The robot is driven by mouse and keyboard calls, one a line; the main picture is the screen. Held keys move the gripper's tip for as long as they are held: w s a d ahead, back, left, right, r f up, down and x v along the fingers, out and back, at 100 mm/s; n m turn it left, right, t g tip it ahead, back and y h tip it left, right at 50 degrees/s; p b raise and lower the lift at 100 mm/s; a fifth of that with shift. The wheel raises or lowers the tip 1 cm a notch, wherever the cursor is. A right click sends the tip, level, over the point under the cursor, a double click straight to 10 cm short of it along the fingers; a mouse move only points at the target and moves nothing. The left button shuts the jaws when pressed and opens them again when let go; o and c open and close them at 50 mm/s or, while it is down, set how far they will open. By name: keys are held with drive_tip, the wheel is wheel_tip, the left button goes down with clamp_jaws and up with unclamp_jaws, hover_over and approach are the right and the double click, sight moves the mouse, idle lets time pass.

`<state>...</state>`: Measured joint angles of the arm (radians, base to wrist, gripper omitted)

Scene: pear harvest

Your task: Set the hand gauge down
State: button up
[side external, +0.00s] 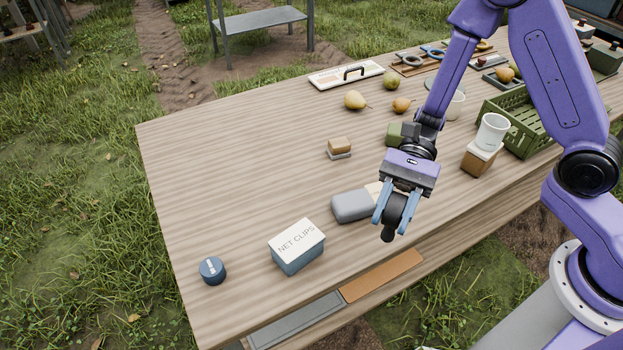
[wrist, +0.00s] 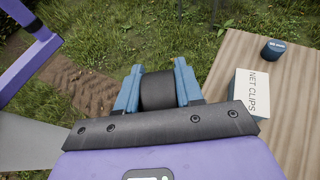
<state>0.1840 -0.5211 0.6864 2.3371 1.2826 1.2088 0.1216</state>
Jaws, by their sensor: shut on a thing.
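My gripper (side external: 396,211) has blue fingers and is shut on a dark, round-bodied thing, which I take to be the hand gauge (side external: 394,208). A dark knob shows at the gauge's lower end in the side view. In the wrist view the gauge (wrist: 158,91) is a black cylinder between the two fingers (wrist: 158,88), with grass and soil behind it. In the side view the gripper is near the front edge of the wooden table (side external: 230,170). The gauge appears held above the surface, though its exact height cannot be told.
A grey case (side external: 352,206) lies left of the gripper. A NET CLIPS box (side external: 297,250) and a blue round tin (side external: 212,270) stand further left. A white cup (side external: 492,131) on a block and a green crate (side external: 530,142) are at right. The table's left part is bare.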

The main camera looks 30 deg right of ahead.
drive_tip(key=w+d+r+m+t+y, duration=0.1)
drive_tip(key=w+m+t, duration=0.5)
drive_tip(key=w, duration=0.4)
drive_tip(key=w+d+r+m+t, duration=0.1)
drive_tip(key=w+d+m+t, duration=0.1)
drive_tip(key=w+m+t, duration=0.6)
drive_tip(key=w+a+f+n+g, duration=0.1)
drive_tip(key=w+a+f+n, duration=0.2)
drive_tip(key=w+f, duration=0.9)
drive_tip(key=shift+w+a+f, duration=0.4)
drive_tip(key=shift+w+a, duration=0.65)
drive_tip(key=shift+w, duration=0.3)
drive_tip(key=shift+f, duration=0.2)
drive_tip(key=o, duration=1.1)
drive_tip(key=shift+o, duration=0.2)
drive_tip(key=shift+g, duration=0.3)
drive_tip(key=shift+r, duration=0.1)
